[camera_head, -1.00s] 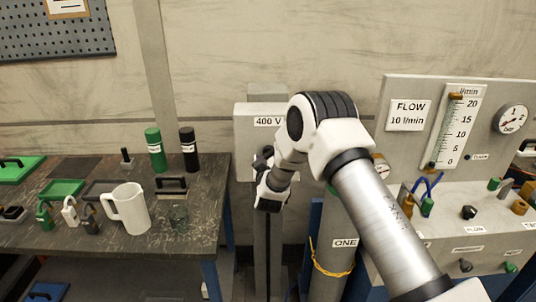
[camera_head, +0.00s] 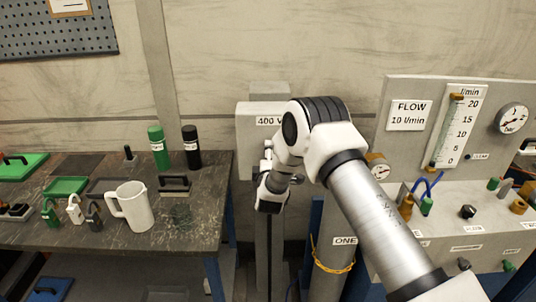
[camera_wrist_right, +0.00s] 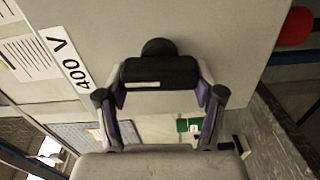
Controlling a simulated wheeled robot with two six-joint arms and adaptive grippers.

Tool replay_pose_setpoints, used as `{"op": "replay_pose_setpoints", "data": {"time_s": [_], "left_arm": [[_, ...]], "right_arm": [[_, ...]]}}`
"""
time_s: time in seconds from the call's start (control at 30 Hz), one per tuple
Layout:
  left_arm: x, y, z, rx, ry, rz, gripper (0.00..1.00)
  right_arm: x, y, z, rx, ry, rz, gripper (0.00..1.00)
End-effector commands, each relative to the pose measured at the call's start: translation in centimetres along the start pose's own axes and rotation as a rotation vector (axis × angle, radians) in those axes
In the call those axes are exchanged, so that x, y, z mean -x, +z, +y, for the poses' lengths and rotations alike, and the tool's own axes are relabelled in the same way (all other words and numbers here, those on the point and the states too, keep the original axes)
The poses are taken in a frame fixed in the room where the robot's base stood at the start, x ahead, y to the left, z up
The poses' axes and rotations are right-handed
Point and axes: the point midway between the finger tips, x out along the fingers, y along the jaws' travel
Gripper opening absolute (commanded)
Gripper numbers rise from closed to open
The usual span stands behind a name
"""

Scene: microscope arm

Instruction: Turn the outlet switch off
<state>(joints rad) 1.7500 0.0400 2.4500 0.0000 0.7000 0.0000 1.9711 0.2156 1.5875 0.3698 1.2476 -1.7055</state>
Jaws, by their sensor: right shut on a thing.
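The outlet is a grey box (camera_head: 246,121) labelled 400 V on the wall, partly hidden by my right arm in the head view. Its black switch handle (camera_wrist_right: 160,72) shows in the right wrist view as a bar with a short white line, in front of a round black knob. My right gripper (camera_wrist_right: 160,88) has one finger at each end of the bar and is shut on it. In the head view the right gripper (camera_head: 267,160) is at the lower front of the box, its fingertips mostly hidden. My left gripper is not in view.
A dark workbench (camera_head: 110,238) at the left holds a white jug (camera_head: 131,207), padlocks and bottles. A grey cylinder (camera_head: 333,240) with a yellow chain stands below my right arm. A flow panel (camera_head: 407,116) with a gauge is at the right.

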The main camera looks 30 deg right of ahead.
Motion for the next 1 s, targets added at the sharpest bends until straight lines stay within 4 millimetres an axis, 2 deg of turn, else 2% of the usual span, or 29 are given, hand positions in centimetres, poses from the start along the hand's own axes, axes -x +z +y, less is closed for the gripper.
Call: {"op": "replay_pose_setpoints", "data": {"time_s": [0.3, 0.7, 0.73, 0.8, 1.0], "left_arm": [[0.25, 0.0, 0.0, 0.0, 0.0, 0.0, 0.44], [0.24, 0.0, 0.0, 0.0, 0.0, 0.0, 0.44], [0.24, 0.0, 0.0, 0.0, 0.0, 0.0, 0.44], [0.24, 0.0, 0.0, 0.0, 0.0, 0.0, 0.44], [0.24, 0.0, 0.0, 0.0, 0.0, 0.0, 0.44]], "right_arm": [[0.0, -0.04, -0.07, 0.086, 0.0, 0.001, 0.33], [0.0, -0.03, -0.1, 0.094, 0.0, 0.001, 0.32], [0.0, -0.03, -0.1, 0.094, 0.0, 0.001, 0.71], [0.01, -0.02, -0.1, 0.094, 0.0, 0.001, 0.93], [0.01, -0.01, -0.1, 0.093, 0.0, 0.0, 0.93]]}}
